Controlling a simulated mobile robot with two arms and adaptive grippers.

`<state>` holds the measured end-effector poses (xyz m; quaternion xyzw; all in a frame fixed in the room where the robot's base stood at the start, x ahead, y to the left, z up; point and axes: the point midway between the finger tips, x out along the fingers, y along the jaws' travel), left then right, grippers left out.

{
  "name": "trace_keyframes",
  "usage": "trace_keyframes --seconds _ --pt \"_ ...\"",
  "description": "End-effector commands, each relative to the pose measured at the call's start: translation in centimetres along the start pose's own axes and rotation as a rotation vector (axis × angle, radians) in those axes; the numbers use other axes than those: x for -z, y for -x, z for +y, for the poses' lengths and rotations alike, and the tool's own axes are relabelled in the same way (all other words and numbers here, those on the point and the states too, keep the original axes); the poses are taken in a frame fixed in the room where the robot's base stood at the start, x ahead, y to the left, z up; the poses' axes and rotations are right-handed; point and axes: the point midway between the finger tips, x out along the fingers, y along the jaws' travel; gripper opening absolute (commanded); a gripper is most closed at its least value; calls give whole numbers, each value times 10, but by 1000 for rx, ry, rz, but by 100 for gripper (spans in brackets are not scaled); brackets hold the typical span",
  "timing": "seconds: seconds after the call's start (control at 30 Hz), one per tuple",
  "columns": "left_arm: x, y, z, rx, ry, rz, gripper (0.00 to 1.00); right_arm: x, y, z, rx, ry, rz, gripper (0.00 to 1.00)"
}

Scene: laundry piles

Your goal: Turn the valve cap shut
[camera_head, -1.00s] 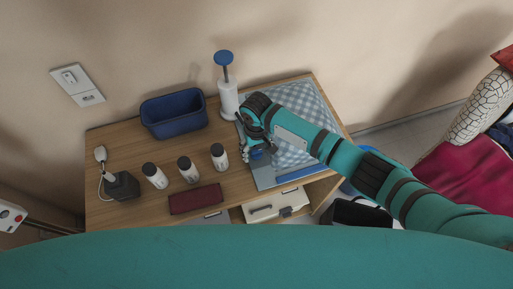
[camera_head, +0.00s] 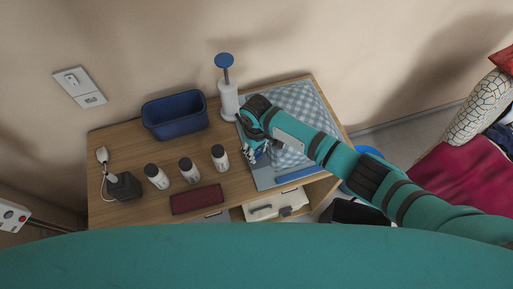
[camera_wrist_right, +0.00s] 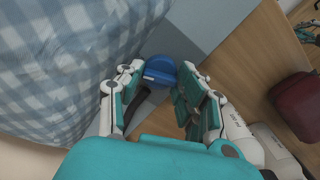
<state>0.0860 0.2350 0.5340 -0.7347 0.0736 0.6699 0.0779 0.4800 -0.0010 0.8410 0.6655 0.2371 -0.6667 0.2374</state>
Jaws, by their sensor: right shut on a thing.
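A blue round cap (camera_wrist_right: 160,70) shows in the right wrist view, over the grey-blue border of a flat bag (camera_wrist_right: 203,22). Blue-and-white checked fabric (camera_wrist_right: 60,60) fills most of the bag. In the head view the bag (camera_head: 262,178) lies on the right part of the wooden table. My right gripper (camera_wrist_right: 163,77) is shut on the cap, with fingers on both sides of it. In the head view my right gripper (camera_head: 253,156) is low over the bag's left edge and mostly hides the cap. My left gripper is not in view.
A white pump with a blue handle (camera_head: 228,100) stands just behind my right gripper. A blue bin (camera_head: 174,116), several white bottles including one (camera_head: 189,170), a dark red box (camera_head: 197,199) and a dark grey device (camera_head: 124,186) are on the table. The table's middle (camera_head: 205,145) is clear.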

Motion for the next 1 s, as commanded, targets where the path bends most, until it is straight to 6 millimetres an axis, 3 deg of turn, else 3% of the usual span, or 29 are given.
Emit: trace_keyframes --seconds 0.33,0.37,0.53,0.83,1.0 --pt "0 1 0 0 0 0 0 1 1 0 0 28 3 4" --pt "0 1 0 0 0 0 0 1 1 0 0 28 3 38" --pt "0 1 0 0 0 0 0 1 1 0 0 27 3 60" --pt "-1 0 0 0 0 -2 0 1 3 0 0 27 2 60" --pt "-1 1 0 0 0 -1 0 2 24 0 0 29 6 60"
